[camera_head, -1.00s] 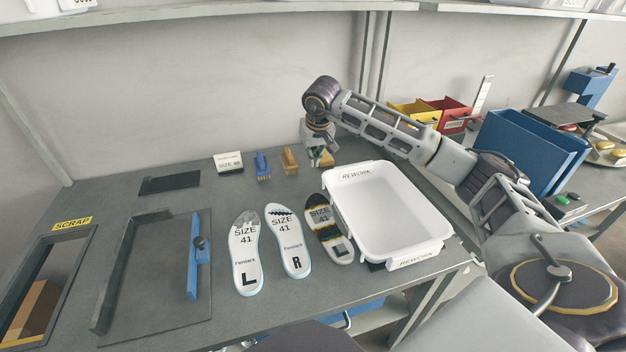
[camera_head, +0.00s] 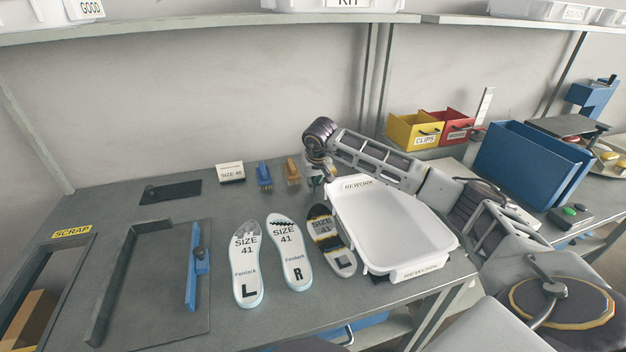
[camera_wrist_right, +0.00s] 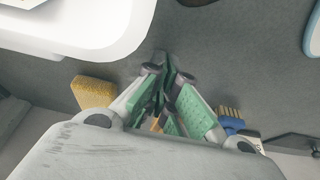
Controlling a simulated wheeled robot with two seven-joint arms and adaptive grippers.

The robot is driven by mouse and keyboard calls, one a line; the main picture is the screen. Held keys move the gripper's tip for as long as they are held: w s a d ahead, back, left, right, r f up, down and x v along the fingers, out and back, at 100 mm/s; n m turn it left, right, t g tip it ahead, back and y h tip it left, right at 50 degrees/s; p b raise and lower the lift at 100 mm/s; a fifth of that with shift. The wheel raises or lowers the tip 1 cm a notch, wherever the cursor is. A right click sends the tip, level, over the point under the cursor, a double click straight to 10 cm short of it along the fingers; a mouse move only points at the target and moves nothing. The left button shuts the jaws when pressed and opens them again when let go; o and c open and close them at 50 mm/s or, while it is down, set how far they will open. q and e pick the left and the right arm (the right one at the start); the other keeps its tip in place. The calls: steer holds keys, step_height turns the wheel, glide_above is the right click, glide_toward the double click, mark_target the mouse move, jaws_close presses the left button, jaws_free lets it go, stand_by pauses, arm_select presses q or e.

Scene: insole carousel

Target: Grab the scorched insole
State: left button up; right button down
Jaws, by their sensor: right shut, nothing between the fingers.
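The scorched insole (camera_head: 331,239) lies flat on the grey table, with dark brown and yellowish burn marks across its upper half. It is the rightmost of three insoles, close to the left side of the white rework tray (camera_head: 449,243). My right gripper (camera_head: 318,186) is low over the table near the tray's back left corner, behind the insole's toe end. In the right wrist view its green-padded fingers (camera_wrist_right: 168,68) are shut and empty. A small dark edge at the top there may be the insole. My left gripper is not in view.
Two white size 41 insoles, left (camera_head: 246,262) and right (camera_head: 291,252), lie left of the scorched one. A blue brush (camera_head: 264,175) and a tan brush (camera_head: 292,172) stand close to my gripper. A blue-handled fixture (camera_head: 196,265) and scrap opening (camera_head: 62,262) are further left.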

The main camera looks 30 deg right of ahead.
mark_target(315, 198)
steer(key=shift+w+f, duration=0.1)
steer(key=shift+f, duration=0.4)
steer(key=shift+s+a, duration=0.15)
steer(key=shift+s, duration=0.5)
steer(key=shift+s+a, duration=0.1)
steer(key=shift+s, duration=0.5)
steer(key=shift+s+a, duration=0.15)
steer(key=shift+s, duration=0.3)
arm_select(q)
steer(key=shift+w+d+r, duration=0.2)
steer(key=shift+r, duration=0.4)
arm_select(e)
steer(key=shift+s+r, duration=0.1)
steer(key=shift+s, duration=0.15)
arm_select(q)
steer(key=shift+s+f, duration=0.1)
